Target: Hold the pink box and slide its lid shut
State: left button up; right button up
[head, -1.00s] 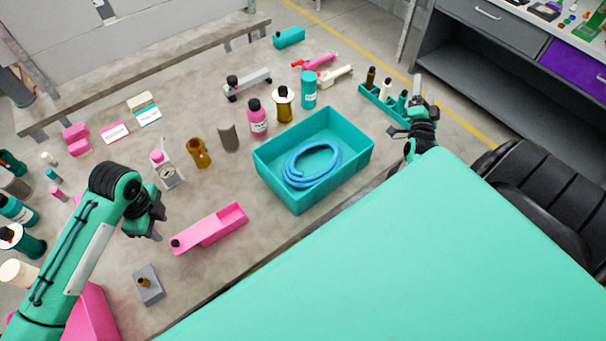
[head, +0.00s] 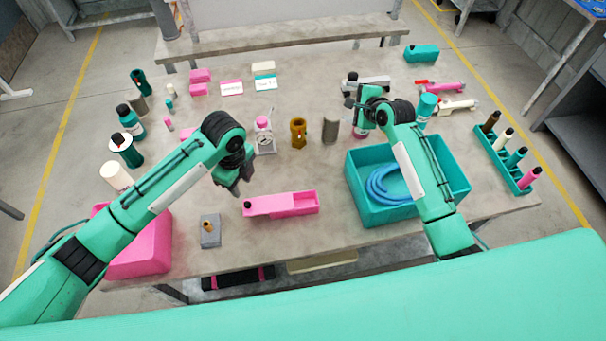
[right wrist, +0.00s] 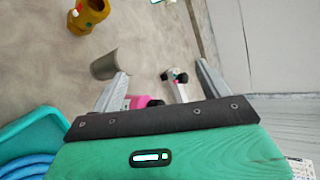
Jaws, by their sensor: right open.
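The pink box (head: 296,203) lies on the table in front of me in the head view. Its pink lid (head: 262,206) with a black knob sticks out to the left, and the box's right part is open. My left gripper (head: 234,186) hangs just above and left of the lid, pointing down and not touching it; whether its fingers are apart is unclear. My right gripper (head: 358,100) is over the table's back right, away from the box. In the right wrist view my right gripper (right wrist: 161,88) is open and empty, with a pink bottle (right wrist: 138,102) partly hidden behind it.
A teal bin (head: 457,188) with a blue hose (head: 380,186) stands right of the box, under my right arm. A grey block (head: 210,236) with a brass piece stands at the front left. A dial gauge (head: 265,141) and brown fitting (head: 298,132) stand behind the box.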

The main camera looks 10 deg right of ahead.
jog(key=s+a+f+g, duration=0.1)
jog(key=s+a+g, duration=0.2)
jog(key=a, duration=0.6)
jog(key=g+h, duration=0.4)
jog(key=g, duration=0.4)
send_over(302, 206)
notch_tip(302, 206, down, 5)
notch_tip(302, 206, down, 13)
jog(key=shift+f, duration=0.2)
